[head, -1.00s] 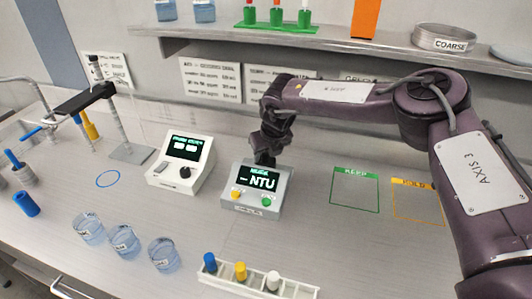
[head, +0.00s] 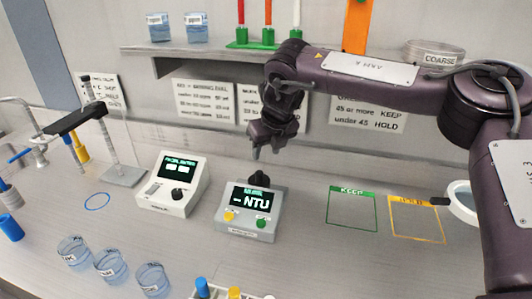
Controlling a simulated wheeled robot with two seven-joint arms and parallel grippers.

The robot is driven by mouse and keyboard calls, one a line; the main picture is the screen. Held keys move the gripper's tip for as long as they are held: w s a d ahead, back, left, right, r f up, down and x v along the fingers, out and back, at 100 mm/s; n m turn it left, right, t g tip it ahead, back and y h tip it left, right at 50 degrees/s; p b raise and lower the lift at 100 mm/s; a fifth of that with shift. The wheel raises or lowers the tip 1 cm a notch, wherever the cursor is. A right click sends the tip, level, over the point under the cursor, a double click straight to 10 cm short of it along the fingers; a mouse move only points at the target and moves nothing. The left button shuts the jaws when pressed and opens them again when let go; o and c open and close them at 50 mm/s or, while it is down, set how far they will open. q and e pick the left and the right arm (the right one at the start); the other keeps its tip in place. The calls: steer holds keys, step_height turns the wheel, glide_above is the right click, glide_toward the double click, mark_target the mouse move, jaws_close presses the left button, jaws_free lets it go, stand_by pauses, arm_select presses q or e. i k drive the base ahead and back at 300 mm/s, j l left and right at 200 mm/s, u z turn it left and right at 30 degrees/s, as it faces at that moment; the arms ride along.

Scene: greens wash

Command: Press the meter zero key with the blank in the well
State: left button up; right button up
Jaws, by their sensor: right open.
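The grey meter (head: 232,218) stands mid-bench; its screen (head: 253,199) reads "--- NTU". A yellow key (head: 229,216) and a green key (head: 262,223) sit on its front; I cannot read which is zero. A dark rounded piece (head: 260,178) stands at the meter's back top, where the well may be; I cannot tell whether it is a lid or a capped blank. My right gripper (head: 266,151) is open above and behind the meter, apart from it, with nothing visible in it. My left gripper is not in view.
A second white meter (head: 174,188) stands to the left. Beakers (head: 111,265) are in front left, and capped vials (head: 234,293) at the bottom edge. Green KEEP (head: 351,209) and yellow (head: 416,219) squares are empty at right. A shelf (head: 210,48) runs behind.

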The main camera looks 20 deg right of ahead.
mark_target(228, 217)
steer(key=k+j, duration=0.25)
steer(key=k, duration=0.25)
steer(key=k+j, duration=0.2)
steer(key=k, duration=0.25)
steer(key=k+j, duration=0.25)
steer(key=k, duration=0.25)
